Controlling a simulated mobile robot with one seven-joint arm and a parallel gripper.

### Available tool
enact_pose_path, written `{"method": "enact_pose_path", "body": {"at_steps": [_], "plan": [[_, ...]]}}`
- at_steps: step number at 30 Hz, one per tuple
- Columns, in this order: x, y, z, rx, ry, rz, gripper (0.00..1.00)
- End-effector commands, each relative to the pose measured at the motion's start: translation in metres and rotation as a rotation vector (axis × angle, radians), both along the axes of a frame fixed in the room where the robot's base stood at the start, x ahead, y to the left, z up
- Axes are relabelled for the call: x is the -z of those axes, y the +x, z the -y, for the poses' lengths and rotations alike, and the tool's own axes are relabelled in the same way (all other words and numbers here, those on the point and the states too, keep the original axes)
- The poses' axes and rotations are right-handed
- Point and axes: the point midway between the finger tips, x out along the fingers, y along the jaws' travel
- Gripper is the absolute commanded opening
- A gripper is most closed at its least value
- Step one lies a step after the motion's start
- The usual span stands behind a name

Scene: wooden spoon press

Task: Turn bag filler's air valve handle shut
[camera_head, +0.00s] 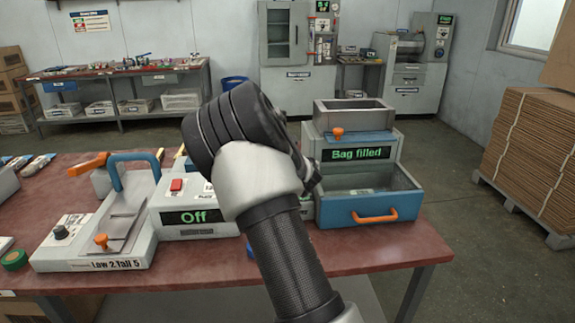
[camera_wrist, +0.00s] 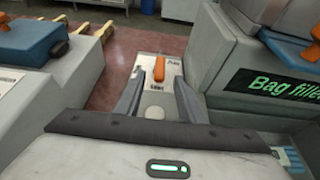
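The bag filler is the grey machine with a lit "Bag filled" sign (camera_head: 357,154) in the head view; the sign also shows at the right of the wrist view (camera_wrist: 272,83). An orange handle (camera_wrist: 159,69) stands on a pale labelled plate beside the filler in the wrist view. It looks like the air valve handle, but the label is too small to read surely. My gripper (camera_wrist: 159,78) is open, its two dark fingers apart, with the handle showing between and just beyond their tips. I cannot tell whether they touch it. My arm hides the gripper and handle in the head view.
A blue drawer with an orange pull (camera_head: 374,217) fronts the filler. Left of my arm stand a machine reading "Off" (camera_head: 195,217) and a blue-handled press (camera_head: 135,170). The red table (camera_head: 200,268) has bare space along its front edge. Stacked cardboard (camera_head: 525,150) stands at right.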

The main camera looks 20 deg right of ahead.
Motion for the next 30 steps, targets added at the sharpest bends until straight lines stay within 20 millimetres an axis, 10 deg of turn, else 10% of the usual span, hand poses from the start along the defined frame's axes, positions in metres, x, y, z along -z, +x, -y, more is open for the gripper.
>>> {"method": "enact_pose_path", "body": {"at_steps": [10,23,30], "plan": [[0.023,0.053,0.016,0.001,0.001,0.0,0.36],[0.027,0.063,0.018,0.001,0.002,0.001,0.36],[0.027,0.062,0.018,0.001,0.002,0.001,0.0]]}}
